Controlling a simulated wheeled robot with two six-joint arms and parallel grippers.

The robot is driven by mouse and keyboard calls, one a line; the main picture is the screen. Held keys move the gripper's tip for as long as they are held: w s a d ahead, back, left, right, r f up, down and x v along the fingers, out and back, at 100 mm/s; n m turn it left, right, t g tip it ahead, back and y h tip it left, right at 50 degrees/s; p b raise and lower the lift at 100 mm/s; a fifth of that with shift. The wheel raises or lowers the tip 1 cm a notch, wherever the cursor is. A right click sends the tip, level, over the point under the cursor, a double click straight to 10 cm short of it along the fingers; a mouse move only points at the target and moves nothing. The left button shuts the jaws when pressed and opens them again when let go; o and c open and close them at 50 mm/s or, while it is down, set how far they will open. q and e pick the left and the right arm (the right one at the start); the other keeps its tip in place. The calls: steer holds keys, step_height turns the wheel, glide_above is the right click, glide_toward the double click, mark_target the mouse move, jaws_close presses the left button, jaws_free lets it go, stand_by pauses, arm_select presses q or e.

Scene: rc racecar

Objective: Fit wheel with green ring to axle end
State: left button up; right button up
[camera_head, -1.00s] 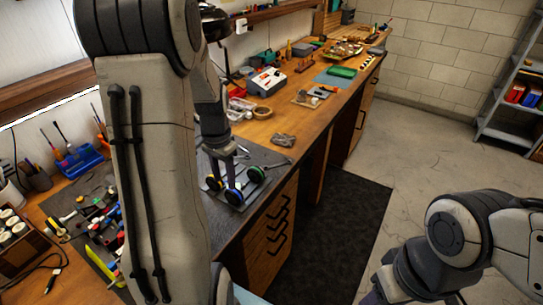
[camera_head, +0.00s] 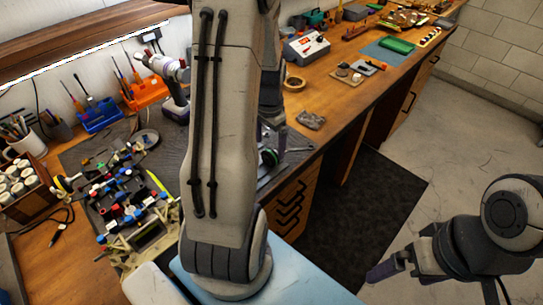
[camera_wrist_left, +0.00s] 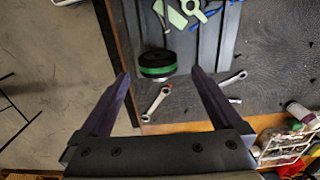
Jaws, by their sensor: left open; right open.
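The black wheel with the green ring (camera_wrist_left: 157,64) is at the edge of the dark mat in the left wrist view. It also shows in the head view (camera_head: 268,158), partly hidden by my left arm. My left gripper (camera_wrist_left: 160,73) is open. In the wrist view its fingertips lie to either side of the wheel, with gaps; their height over it is unclear. In the head view the left gripper (camera_head: 272,137) is close by the wheel. My right gripper (camera_head: 392,268) is open, over the floor at lower right. I cannot make out the axle end.
Wrenches (camera_wrist_left: 155,103) lie on the dark mat (camera_wrist_left: 268,60) near the wheel. Light green pieces (camera_wrist_left: 178,14) are above it in that view. Small coloured parts (camera_head: 125,195), an orange tool holder (camera_head: 147,92) and a power tool (camera_head: 172,85) are at left. A grey crumpled item (camera_head: 311,120) lies on the bench.

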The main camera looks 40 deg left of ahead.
mark_target(270, 152)
arm_select(q)
step_height(270, 152, down, 5)
steer(key=shift+s+d+p, duration=0.1)
steer(key=shift+p, duration=0.45)
steer(key=c, duration=1.3)
steer(key=shift+r, duration=0.1)
